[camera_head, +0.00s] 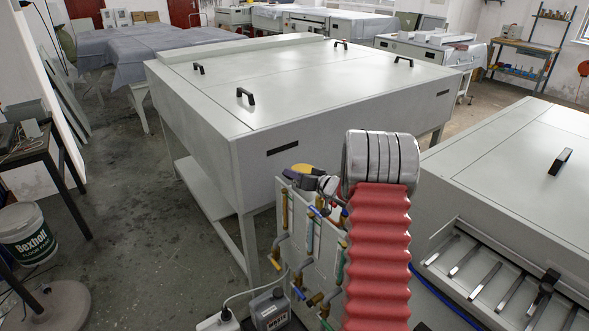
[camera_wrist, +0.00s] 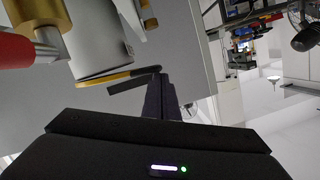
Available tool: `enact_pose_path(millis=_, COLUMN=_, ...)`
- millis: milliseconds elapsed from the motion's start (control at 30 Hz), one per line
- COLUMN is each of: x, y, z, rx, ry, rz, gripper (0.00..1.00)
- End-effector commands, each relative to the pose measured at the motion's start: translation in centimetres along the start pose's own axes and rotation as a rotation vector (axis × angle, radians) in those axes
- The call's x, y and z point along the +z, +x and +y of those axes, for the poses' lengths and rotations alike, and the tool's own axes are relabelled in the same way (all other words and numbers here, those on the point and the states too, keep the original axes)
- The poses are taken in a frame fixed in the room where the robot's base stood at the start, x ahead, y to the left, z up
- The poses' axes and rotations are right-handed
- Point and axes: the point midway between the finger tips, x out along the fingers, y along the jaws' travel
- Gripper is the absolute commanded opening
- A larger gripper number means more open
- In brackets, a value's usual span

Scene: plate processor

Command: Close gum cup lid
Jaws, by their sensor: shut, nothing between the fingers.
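My gripper (camera_wrist: 160,82) is shut and empty in the wrist view, its dark fingers pointing up the picture. Just left of the fingertips is a grey metal cylinder, seemingly the gum cup (camera_wrist: 95,38), with a yellow rim. A thin dark flat piece (camera_wrist: 128,84) reaches from beside that rim to the fingertips; I cannot tell whether it is the lid or whether the fingers touch it. A yellow and dark fitting (camera_head: 301,170) shows above the valve panel there.
Brass and red pipe fittings (camera_wrist: 40,28) are close at the left of the wrist view. The valve panel (camera_head: 312,235) stands beside the large plate processor (camera_head: 300,95). Another machine (camera_head: 515,150) is at the right. Open floor (camera_head: 165,225) lies at the left.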

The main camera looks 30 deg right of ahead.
Motion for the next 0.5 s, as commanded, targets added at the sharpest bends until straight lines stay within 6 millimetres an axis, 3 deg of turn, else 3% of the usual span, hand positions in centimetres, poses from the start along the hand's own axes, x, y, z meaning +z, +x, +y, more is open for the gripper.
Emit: enact_pose_path(millis=500, x=1.7, y=0.4, z=0.3, rx=0.001, ry=0.002, rz=-0.003, gripper=0.0)
